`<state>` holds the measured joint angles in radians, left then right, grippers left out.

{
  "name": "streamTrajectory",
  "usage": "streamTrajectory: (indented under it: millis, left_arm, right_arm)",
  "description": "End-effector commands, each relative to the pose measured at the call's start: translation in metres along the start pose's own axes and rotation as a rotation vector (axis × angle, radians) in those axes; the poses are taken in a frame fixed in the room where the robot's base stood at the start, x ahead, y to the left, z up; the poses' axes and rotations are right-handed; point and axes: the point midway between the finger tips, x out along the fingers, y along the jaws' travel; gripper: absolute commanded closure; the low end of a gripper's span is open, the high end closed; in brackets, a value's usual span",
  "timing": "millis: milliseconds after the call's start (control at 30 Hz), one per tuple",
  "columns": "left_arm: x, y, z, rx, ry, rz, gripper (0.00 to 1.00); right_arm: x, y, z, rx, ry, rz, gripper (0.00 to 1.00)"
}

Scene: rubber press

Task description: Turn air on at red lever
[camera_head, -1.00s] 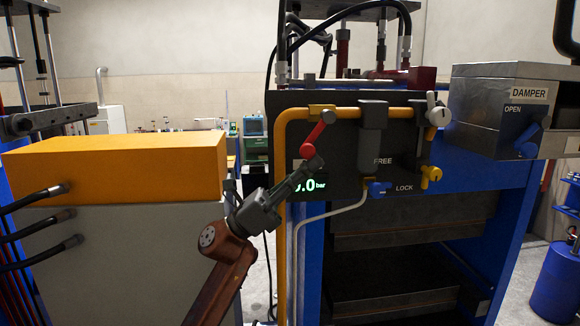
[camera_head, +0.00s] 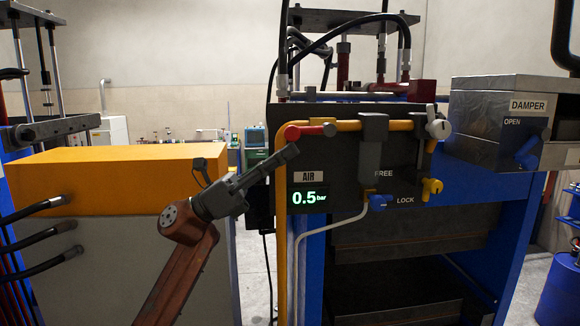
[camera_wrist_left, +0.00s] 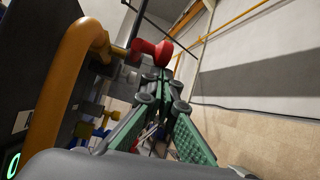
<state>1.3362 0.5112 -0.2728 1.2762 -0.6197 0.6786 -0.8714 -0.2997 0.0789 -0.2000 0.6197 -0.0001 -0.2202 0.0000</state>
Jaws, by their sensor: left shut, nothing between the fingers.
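The red lever (camera_head: 310,131) lies level along the yellow air pipe, its rounded free end to the left, above the AIR label. My left gripper (camera_head: 291,150) is shut and empty, with its fingertips just below the lever's free end. In the left wrist view, the red lever (camera_wrist_left: 150,51) shows just beyond the closed green-padded fingers (camera_wrist_left: 157,77). I cannot tell whether they touch it. The display (camera_head: 308,198) under the AIR label reads 0.5 bar. My right gripper is not in view.
A yellow pipe (camera_head: 282,240) runs down the panel's left edge. White (camera_head: 438,127), yellow (camera_head: 432,187) and blue (camera_head: 379,201) valve handles sit to the right. An orange-topped cabinet (camera_head: 115,185) with hoses stands left. A grey DAMPER box (camera_head: 485,110) is far right.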

Motion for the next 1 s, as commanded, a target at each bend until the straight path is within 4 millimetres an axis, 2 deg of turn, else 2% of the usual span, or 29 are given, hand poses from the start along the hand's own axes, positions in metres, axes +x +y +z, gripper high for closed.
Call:
streamTrajectory:
  millis: [400, 1000]
  left_arm:
    - [0.006, -0.004, 0.027, 0.002, -0.012, -0.001, 1.00]
    - [0.007, -0.003, 0.032, 0.002, -0.013, 0.002, 1.00]
  right_arm:
    - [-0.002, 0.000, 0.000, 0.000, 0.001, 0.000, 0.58]
    - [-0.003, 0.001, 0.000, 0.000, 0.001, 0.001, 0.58]
